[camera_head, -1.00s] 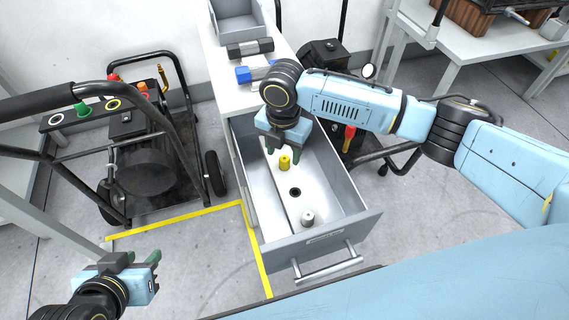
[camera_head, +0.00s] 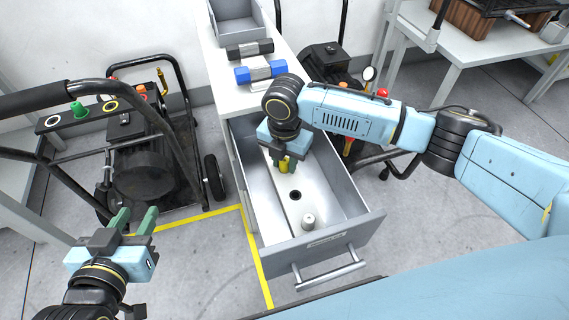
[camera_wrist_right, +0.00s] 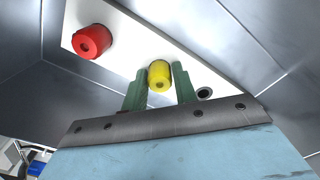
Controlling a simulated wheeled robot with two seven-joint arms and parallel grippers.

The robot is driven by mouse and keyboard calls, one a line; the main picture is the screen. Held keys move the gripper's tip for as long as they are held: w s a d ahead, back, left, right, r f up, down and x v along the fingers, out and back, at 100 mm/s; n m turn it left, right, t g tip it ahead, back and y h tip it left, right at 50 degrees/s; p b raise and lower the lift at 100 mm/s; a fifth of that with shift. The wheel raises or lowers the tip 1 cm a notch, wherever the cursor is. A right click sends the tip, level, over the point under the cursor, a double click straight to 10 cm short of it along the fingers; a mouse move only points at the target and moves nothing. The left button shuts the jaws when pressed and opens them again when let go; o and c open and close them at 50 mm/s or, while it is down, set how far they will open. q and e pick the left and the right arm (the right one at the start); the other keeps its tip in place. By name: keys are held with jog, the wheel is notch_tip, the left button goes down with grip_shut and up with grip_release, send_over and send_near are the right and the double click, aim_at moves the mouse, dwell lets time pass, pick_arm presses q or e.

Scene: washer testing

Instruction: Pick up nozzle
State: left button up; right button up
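A yellow nozzle (camera_head: 284,166) stands in the open drawer (camera_head: 345,225), on a pale holder strip (camera_head: 299,207). My right gripper (camera_head: 284,164) reaches down into the drawer with its green fingers on both sides of the nozzle. In the right wrist view the yellow nozzle (camera_wrist_right: 160,76) sits between the fingertips of the right gripper (camera_wrist_right: 160,80), with no clear gap on either side. It appears still seated on the strip. My left gripper (camera_head: 135,217) is raised at the lower left, open and empty.
A red nozzle (camera_wrist_right: 93,41) stands on the same strip; the arm hides it in the head view. A grey nozzle (camera_head: 308,221) and an empty hole (camera_head: 295,195) lie nearer the drawer front. A wheeled black machine (camera_head: 140,175) stands at left. Drawer walls surround the right gripper.

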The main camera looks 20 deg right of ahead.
aim_at(285, 161)
jog(key=c, duration=0.5)
jog(key=shift+r, duration=0.1)
